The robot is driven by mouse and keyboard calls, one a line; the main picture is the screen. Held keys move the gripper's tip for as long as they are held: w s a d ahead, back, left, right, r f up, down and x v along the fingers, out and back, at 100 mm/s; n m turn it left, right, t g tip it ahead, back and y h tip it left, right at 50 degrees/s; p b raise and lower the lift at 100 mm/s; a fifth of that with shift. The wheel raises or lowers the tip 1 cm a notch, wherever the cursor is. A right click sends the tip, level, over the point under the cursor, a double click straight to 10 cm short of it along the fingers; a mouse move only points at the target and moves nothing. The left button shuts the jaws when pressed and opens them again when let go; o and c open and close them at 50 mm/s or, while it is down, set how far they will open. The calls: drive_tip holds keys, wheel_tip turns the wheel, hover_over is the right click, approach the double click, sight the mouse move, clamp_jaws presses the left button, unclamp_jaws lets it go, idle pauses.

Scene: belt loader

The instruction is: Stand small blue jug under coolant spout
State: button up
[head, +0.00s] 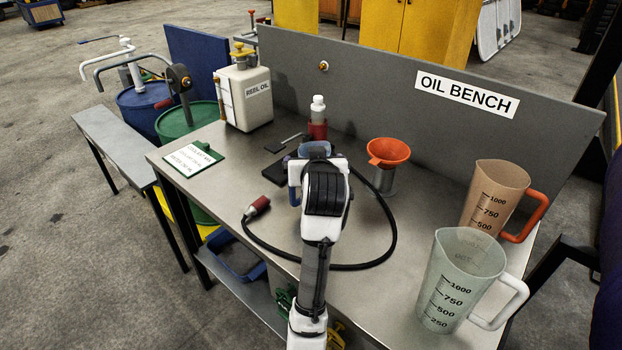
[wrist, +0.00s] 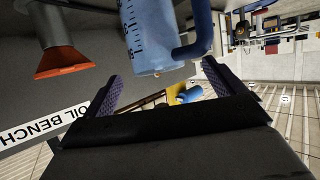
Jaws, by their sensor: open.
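The small blue jug (wrist: 150,38) shows in the wrist view, with printed scale marks and a handle (wrist: 195,42) on its right. It lies just beyond and between my fingertips. My gripper (wrist: 162,72) is open; I cannot see either finger touching the jug. In the head view my arm hides most of the jug; a bit of blue (head: 314,148) shows at my gripper. At the left, a white curved spout (head: 125,46) rises at the blue drum (head: 140,104) and a grey curved spout (head: 118,60) at the green drum (head: 192,122). Neither spout bears a readable label.
Green (head: 450,290) and brown (head: 492,190) measuring jugs stand at right. A cream oil can (head: 243,98) and sign card (head: 193,157) are left. A low grey bench (head: 115,140) stands empty.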

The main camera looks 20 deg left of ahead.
drive_tip(key=x, duration=0.2)
drive_tip(key=p+x, duration=0.1)
drive_tip(key=x, duration=0.2)
drive_tip(key=shift+w+d+r+p, duration=0.15)
drive_tip(key=shift+w+r+p, duration=0.05)
drive_tip(key=shift+p, duration=0.1)
drive_tip(key=shift+c, duration=0.4)
drive_tip(key=c, duration=1.3)
drive_tip(key=shift+r, duration=0.1)
drive_tip(key=shift+c, duration=0.2)
